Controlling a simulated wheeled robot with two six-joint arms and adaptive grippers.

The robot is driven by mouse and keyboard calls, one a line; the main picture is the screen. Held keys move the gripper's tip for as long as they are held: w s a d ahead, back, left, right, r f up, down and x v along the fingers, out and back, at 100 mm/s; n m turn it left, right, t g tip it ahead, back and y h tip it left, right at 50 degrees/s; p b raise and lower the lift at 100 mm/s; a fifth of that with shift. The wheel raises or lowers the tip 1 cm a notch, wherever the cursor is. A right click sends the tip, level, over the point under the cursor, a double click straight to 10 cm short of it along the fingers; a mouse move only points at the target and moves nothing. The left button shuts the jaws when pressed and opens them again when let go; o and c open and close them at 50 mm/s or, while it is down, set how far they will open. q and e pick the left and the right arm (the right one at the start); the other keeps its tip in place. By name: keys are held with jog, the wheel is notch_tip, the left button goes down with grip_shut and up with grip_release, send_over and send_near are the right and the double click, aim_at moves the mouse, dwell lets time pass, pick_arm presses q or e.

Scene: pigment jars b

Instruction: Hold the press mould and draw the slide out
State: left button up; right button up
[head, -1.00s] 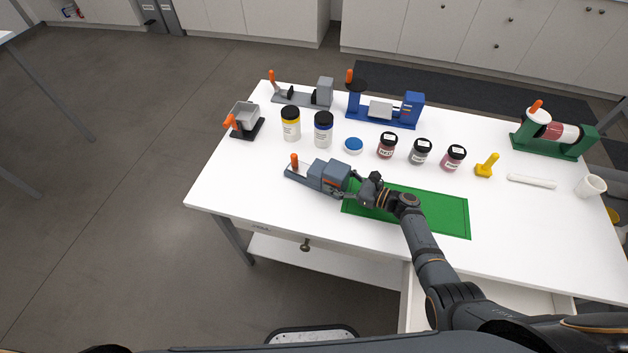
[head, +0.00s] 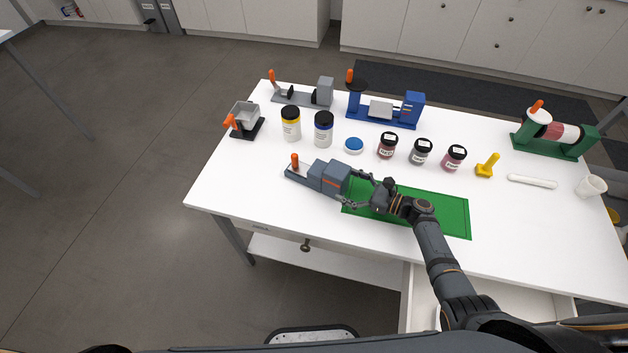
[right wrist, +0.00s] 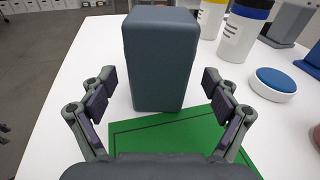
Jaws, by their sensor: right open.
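The press mould (head: 328,177) is a blue-grey blocky device with an upright orange handle (head: 295,161) at its left end. It lies at the front left of the table, its right end at the green mat. My right gripper (head: 357,188) is open at that right end, fingers pointing at the block. In the right wrist view the mould's end block (right wrist: 160,62) stands ahead, between and beyond the spread fingertips (right wrist: 164,92), with gaps on both sides. The slide cannot be told apart clearly from the body. My left gripper is not in view.
The green mat (head: 445,212) lies under my right gripper. Behind stand a yellow-banded bottle (head: 290,124), a blue-banded bottle (head: 323,130), a blue-lidded dish (head: 354,145) and several dark-lidded jars. The table (head: 225,185) is clear left of the mould.

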jog(key=v, duration=0.8)
jog(key=shift+s+d, duration=0.15)
